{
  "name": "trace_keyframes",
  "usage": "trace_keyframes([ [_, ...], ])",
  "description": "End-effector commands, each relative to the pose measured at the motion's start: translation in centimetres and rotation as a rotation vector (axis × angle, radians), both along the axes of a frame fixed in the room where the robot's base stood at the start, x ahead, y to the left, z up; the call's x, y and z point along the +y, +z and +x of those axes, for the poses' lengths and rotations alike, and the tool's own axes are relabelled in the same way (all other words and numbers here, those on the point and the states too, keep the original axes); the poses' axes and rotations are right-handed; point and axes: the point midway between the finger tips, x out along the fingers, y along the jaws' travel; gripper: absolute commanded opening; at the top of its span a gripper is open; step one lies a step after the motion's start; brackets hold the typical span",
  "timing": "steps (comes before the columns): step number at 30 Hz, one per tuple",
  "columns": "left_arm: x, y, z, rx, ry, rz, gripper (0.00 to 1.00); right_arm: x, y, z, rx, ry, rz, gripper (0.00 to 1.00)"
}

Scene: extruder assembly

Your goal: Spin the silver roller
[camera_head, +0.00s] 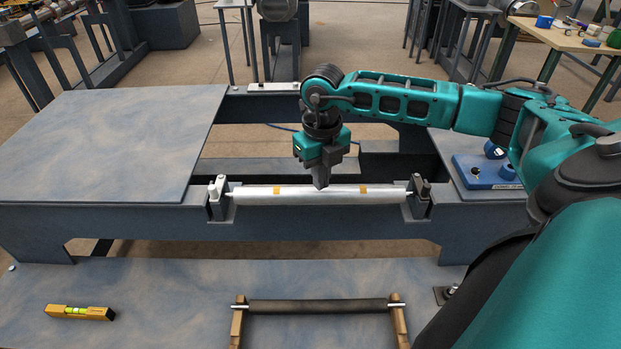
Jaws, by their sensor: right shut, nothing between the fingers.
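The silver roller (290,196) lies level between two grey end brackets on the frame, left bracket (217,198) and right bracket (420,197). It has two small orange marks on its surface. My right gripper (321,186) points straight down at the roller's middle, shut and empty. Its fingertips are at or just in front of the roller's upper surface; I cannot tell whether they touch it. My left gripper is not in view.
A dark roller (318,306) rests on wooden supports on the lower front surface. A yellow spirit level (79,312) lies at front left. A blue block (487,171) sits on the right panel. The left panel (110,140) is bare. A cluttered wooden table (560,38) stands at back right.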

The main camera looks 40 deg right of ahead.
Motion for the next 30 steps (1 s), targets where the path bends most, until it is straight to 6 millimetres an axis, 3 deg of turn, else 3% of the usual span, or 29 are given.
trace_keyframes([
  [8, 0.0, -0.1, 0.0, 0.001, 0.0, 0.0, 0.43, -0.1, 0.1, 0.1, -0.003, -0.001, -0.001, 0.0],
  [19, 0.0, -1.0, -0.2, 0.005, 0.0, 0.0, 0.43, -1.8, 0.1, 2.3, -0.005, -0.001, 0.0, 0.0],
  [30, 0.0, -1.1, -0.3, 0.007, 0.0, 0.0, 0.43, -2.0, 0.1, 2.4, -0.004, 0.0, 0.0, 0.0],
])
